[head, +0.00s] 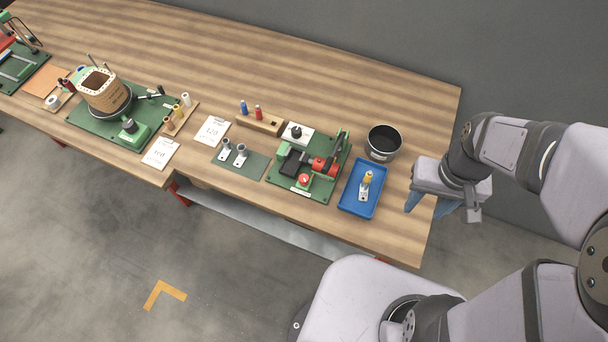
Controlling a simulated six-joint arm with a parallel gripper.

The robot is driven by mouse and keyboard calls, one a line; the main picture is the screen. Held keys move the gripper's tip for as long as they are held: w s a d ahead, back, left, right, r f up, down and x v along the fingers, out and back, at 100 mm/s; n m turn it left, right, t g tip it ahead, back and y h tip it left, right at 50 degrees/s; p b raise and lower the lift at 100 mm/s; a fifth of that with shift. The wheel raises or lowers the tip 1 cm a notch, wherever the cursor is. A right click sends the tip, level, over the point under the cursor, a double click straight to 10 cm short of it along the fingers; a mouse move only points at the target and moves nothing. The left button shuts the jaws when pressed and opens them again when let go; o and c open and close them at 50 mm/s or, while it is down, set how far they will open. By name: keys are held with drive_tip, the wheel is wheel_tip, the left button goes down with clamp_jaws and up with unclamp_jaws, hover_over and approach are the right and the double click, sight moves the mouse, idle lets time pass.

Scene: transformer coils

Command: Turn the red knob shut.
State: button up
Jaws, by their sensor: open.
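On the green baseplate (286,183), right of the bench's middle, a small fixture carries two red parts. One is a round red knob (304,180) on the front of the plate. The other is a red cylindrical part (325,165) with a dark shaft behind it, by a green upright. I cannot tell from here how far either is turned. My gripper (429,205) hangs at the right end of the bench, fingers pointing down, open and empty. It is well to the right of the fixture, beyond the blue tray, and touches neither red part.
A blue tray (346,205) holding a yellow-topped piece (366,183) and a dark round bin (383,142) stand between my gripper and the fixture.

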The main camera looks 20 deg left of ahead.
drive_tip(key=w+a+f+n+b, duration=0.1)
drive_tip(key=w+a+f+n, duration=0.15)
drive_tip(key=a, duration=0.45)
drive_tip(key=w+a+f+n+b, duration=0.1)
drive_tip(key=w+a+n, duration=0.15)
drive_tip(key=a, duration=0.35)
drive_tip(key=n+b, duration=0.2)
drive_tip(key=n, duration=0.2)
hover_over(304, 178)
drive_tip(key=f, duration=0.2)
drive_tip(key=s+f, duration=0.1)
drive_tip(key=f, duration=0.1)
drive_tip(key=shift+a+f, duration=0.1)
drive_tip(key=shift+f, duration=0.25)
drive_tip(key=shift+w+f+m, duration=0.15)
drive_tip(key=shift+w+m, duration=0.15)
drive_tip(key=shift+w, duration=0.2)
drive_tip(key=shift+f+p, duration=0.9)
drive_tip(key=shift+f, duration=2.75)
clamp_jaws()
